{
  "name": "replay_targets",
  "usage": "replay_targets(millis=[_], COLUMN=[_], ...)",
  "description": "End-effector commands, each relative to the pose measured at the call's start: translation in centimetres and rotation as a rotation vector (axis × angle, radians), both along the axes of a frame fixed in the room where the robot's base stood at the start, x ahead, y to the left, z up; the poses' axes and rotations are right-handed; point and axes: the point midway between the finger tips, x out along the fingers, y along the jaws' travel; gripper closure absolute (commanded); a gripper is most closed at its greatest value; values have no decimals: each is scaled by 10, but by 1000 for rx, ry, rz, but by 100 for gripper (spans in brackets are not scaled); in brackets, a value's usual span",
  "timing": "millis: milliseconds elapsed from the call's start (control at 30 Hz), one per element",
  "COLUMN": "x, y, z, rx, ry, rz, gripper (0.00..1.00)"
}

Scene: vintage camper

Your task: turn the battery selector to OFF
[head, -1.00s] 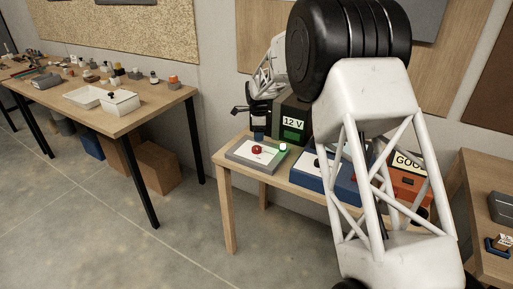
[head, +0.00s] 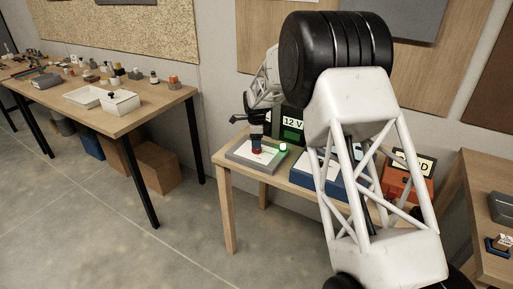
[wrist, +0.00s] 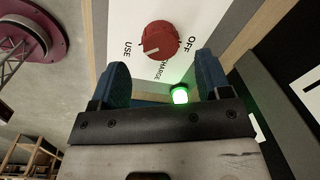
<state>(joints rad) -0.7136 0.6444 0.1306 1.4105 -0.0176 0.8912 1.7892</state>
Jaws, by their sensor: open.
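The battery selector is a round red knob (wrist: 160,39) on a white plate (wrist: 118,25), with the words USE at its left, CHARGE below and OFF at its right in the wrist view. A white mark on the knob points to the USE side. In the head view the selector sits on a grey box (head: 238,156), and the knob (head: 256,151) is partly hidden by my gripper (head: 257,143). In the wrist view my gripper (wrist: 161,64) is open, with its two blue fingers apart and the knob beyond their tips, roughly between them. Contact cannot be told.
A lit green lamp (wrist: 180,95) stands beside the knob, close to the right finger; it also shows in the head view (head: 283,147). A dark unit marked 12 V (head: 292,122) stands behind. A blue box (head: 307,176) and an orange-red box (head: 396,180) stand to the right.

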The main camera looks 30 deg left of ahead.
Motion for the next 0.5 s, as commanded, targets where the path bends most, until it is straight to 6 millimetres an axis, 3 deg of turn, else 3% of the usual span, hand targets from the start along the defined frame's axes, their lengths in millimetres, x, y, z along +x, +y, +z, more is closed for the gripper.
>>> replay_targets(millis=[200,500], x=[2,2], y=[1,1], z=[-27,-43], rx=[0,0], ry=[1,0], rz=[0,0], gripper=[29,29])
